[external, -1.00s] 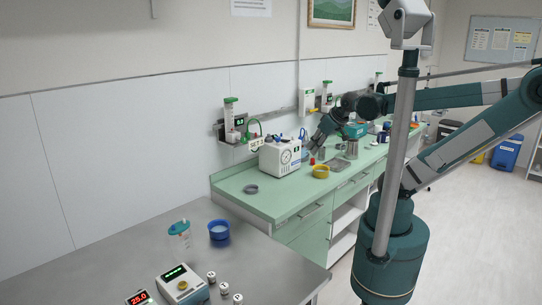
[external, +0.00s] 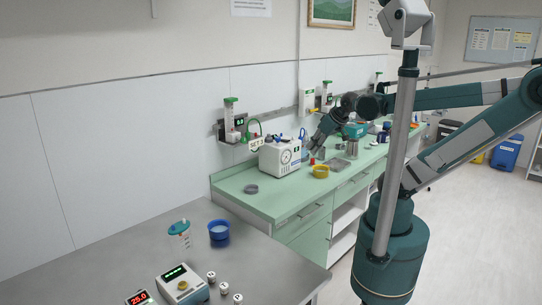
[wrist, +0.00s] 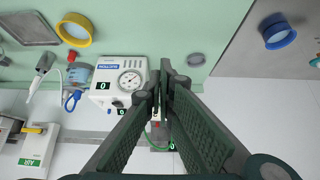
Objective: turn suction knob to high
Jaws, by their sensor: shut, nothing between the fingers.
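In the external view my gripper (external: 314,147) is just right of the unit, above the counter. I cannot tell whether it touches the unit.
A yellow ring-shaped dish (external: 321,171) lies on the green counter (external: 262,203) in front of my gripper. A metal tray (external: 340,164) and a metal canister (external: 351,147) are to its right. Wall units (external: 231,125) hang behind. The counter left of the unit is mostly clear.

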